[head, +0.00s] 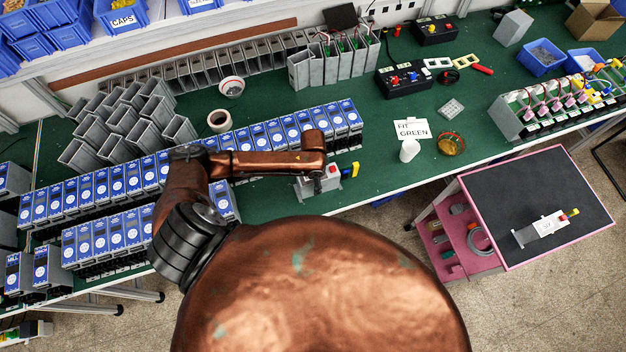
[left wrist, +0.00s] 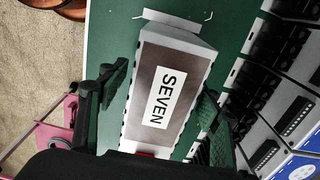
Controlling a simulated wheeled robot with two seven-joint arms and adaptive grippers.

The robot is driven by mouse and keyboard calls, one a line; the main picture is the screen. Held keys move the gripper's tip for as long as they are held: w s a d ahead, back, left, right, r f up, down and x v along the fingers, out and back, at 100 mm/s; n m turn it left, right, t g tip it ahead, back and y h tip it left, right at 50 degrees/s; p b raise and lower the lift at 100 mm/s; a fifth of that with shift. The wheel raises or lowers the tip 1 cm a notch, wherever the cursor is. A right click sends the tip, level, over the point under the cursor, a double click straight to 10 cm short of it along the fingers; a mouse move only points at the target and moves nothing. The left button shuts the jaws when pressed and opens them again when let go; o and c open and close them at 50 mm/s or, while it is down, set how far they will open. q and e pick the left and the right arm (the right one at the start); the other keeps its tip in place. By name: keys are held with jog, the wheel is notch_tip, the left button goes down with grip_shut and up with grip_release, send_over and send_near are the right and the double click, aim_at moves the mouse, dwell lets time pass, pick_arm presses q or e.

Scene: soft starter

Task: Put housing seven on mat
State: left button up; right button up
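Housing seven is a grey box with a white "SEVEN" label; it lies in the left wrist view (left wrist: 165,92) on the green bench top. In the head view the housing (head: 313,188) is at the bench's front edge, partly hidden by my left arm, with a red and a yellow part at its right end. My left gripper (head: 318,170) is over it. In the left wrist view the gripper (left wrist: 162,88) is open, one finger on each side of the housing, a gap showing at the left finger. The dark mat (head: 500,200) tops a pink cart at the right.
Rows of blue-fronted units (head: 120,185) stand left of and behind housing seven.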

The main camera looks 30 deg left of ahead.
pick_arm(q)
notch_tip(320, 180, up, 12)
jog(key=shift+r+b, duration=0.15)
jog(key=shift+b, duration=0.25)
dwell(0.3)
